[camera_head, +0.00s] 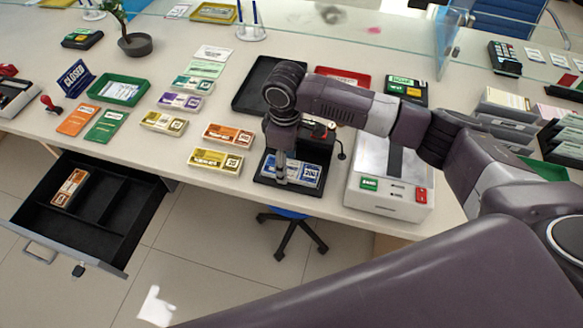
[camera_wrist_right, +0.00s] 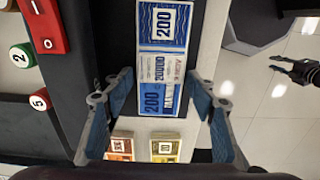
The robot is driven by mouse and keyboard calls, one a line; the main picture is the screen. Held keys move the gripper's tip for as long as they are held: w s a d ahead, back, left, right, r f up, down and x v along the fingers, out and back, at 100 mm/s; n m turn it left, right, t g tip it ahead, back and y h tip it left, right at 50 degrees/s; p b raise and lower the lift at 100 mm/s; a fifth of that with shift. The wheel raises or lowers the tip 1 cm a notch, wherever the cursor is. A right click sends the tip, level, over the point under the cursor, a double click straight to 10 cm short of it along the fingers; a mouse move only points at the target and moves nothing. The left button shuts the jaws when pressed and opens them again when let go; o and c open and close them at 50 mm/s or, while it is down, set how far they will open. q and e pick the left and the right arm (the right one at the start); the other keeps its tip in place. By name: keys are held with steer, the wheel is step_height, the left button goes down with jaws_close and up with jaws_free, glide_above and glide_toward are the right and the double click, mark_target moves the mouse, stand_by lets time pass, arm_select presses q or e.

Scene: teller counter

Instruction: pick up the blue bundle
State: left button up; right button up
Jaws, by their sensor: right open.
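The blue bundle (camera_head: 306,172), a banknote stack marked 200, lies on the black tray of a small black device (camera_head: 310,148) near the counter's front edge. In the right wrist view the blue bundle (camera_wrist_right: 163,60) stretches down from the top, its near end in front of the gap between my fingers. My right gripper (camera_head: 283,180) points down over the left part of the bundle and partly hides it. In the right wrist view my right gripper (camera_wrist_right: 155,105) is open, one finger on each side, nothing clasped.
Orange (camera_head: 228,135) and yellow (camera_head: 215,160) bundles lie left of the device. A white machine (camera_head: 388,205) stands close on its right, an empty black tray (camera_head: 250,85) behind. An open drawer (camera_head: 120,220) holds a brown-orange bundle (camera_head: 70,188). A chair (camera_head: 291,230) stands below.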

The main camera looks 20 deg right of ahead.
steer(key=shift+f, duration=0.3)
steer(key=shift+c, duration=0.6)
steer(key=c, duration=0.8)
steer(key=shift+c, duration=0.3)
steer(key=shift+r, duration=0.15)
